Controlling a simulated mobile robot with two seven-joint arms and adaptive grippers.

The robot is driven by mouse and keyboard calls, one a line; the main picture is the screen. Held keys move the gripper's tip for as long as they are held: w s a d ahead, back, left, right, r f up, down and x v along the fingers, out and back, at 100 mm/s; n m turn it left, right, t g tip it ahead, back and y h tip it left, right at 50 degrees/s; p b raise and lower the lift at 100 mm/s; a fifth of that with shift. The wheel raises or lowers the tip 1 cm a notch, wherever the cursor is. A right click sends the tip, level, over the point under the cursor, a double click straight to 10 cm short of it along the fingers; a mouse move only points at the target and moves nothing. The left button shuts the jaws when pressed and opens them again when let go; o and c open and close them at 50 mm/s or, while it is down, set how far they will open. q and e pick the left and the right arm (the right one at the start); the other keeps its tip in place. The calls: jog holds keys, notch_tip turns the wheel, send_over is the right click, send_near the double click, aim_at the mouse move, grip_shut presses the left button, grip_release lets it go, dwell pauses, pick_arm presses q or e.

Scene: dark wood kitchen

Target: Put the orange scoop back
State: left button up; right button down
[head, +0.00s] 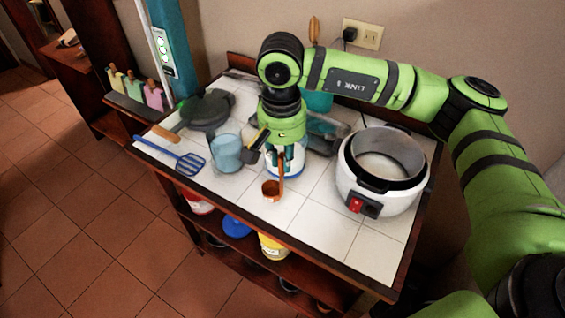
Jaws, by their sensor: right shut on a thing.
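The orange scoop (271,191) hangs with its bowl down, low over the white tiled cart top. Its handle runs up into my right gripper (281,158), which is shut on it and points down. I cannot tell whether the bowl touches the tiles. A white and blue container (293,167) stands right behind the gripper and scoop, partly hidden by them. My left gripper is not in view.
A clear blue cup (227,153) stands left of the gripper, and a blue slotted spatula (189,162) lies further left. A dark pan (207,110) is behind. A white cooker (381,171) stands at right. The front tiles are clear.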

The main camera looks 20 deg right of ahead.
jog(key=shift+f+p, duration=0.3)
jog(key=shift+f, duration=0.05)
notch_tip(320, 180, down, 2)
jog(key=shift+f+p, duration=0.2)
jog(key=shift+p, duration=0.5)
jog(key=shift+f, duration=0.5)
jog(key=shift+f+b, duration=0.2)
jog(key=shift+b, duration=0.15)
jog(key=c, duration=1.2)
grip_release()
jog(key=shift+r, duration=0.1)
